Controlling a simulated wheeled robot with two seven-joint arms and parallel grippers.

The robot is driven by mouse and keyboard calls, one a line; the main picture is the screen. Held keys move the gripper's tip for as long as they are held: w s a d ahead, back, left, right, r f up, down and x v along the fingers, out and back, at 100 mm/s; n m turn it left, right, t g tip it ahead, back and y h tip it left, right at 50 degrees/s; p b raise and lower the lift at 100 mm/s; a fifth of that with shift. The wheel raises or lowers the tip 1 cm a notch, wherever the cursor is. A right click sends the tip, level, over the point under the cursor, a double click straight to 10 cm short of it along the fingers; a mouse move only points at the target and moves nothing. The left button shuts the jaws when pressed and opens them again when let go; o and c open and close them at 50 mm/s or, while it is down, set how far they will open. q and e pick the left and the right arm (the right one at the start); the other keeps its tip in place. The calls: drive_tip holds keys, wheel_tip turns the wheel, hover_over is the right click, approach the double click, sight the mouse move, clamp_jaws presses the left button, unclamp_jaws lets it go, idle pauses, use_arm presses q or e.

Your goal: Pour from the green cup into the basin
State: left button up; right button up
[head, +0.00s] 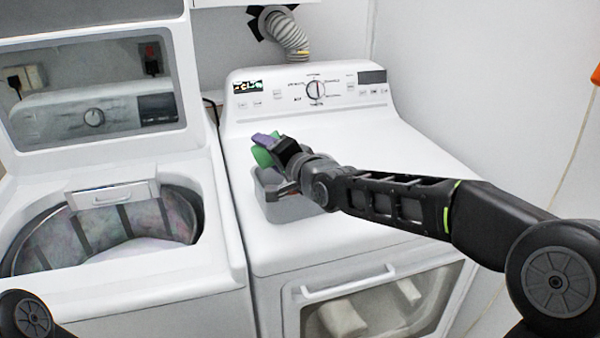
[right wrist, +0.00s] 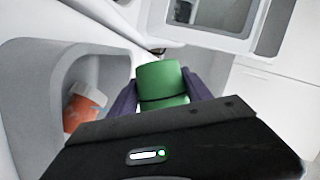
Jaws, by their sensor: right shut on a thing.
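The green cup (right wrist: 162,78) is between the purple fingers of my right gripper (right wrist: 162,92) in the right wrist view. In the head view the gripper (head: 266,140) is shut on the cup (head: 262,157), just above the far left part of the grey basin (head: 290,208). The cup seems tilted, but the gripper hides much of it and its mouth is unclear. The basin stands on the right-hand white machine, partly hidden by my right arm. Its grey wall (right wrist: 40,65) fills the left of the right wrist view. An orange, white-topped item (right wrist: 85,106) appears inside it. My left gripper is out of view.
The right-hand machine (head: 400,150) has a clear top around the basin and a control panel at its back. The left-hand washer (head: 120,300) has its lid up and its drum open. A grey hose (head: 287,35) hangs at the back wall.

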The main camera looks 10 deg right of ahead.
drive_tip(key=shift+d+r+m+y+p, duration=0.1)
drive_tip(key=shift+r+m+y+p, duration=0.25)
drive_tip(key=shift+m+p, duration=0.3)
idle(0.5)
drive_tip(key=shift+d+r+m+t+y+p, duration=0.3)
drive_tip(key=shift+d+m+p, duration=0.4)
drive_tip(key=shift+p, duration=0.35)
drive_tip(key=shift+d+f+m+t+b, duration=0.25)
drive_tip(key=shift+f+m+b, duration=0.25)
drive_tip(key=shift+m, duration=0.25)
idle(0.9)
drive_tip(key=shift+r, duration=0.2)
